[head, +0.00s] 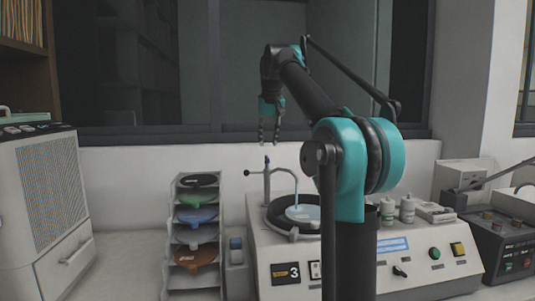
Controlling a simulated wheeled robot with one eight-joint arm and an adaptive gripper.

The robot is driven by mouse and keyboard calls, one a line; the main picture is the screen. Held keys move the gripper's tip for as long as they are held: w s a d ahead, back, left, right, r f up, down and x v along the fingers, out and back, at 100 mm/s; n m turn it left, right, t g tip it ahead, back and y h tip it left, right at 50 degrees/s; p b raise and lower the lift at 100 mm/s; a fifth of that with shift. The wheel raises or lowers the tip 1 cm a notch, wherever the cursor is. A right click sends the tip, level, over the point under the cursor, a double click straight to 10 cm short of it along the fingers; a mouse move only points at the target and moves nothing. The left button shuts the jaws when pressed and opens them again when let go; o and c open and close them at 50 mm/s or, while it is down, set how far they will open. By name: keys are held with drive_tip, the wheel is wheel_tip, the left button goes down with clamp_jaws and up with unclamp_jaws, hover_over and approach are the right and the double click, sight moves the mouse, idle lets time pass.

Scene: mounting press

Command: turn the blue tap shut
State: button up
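The blue tap (267,161) is a small dark blue piece on top of a thin upright post at the back left of the white press machine. A curved grey spout arches to the right from this post, and a short side rod with a dark knob sticks out to the left. My gripper (269,142) hangs above the tap, fingers pointing down, with a gap between them. It is open and empty. The fingertips look a little above the tap and apart from it; their depth relative to it is hard to judge.
The white machine (258,238) has a round plate with a pale blue disc (303,213). White bottles (407,210) stand behind my arm. A dark window lies behind.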

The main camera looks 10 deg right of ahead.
sight(267, 157)
drive_tip(key=x, duration=0.6)
clamp_jaws()
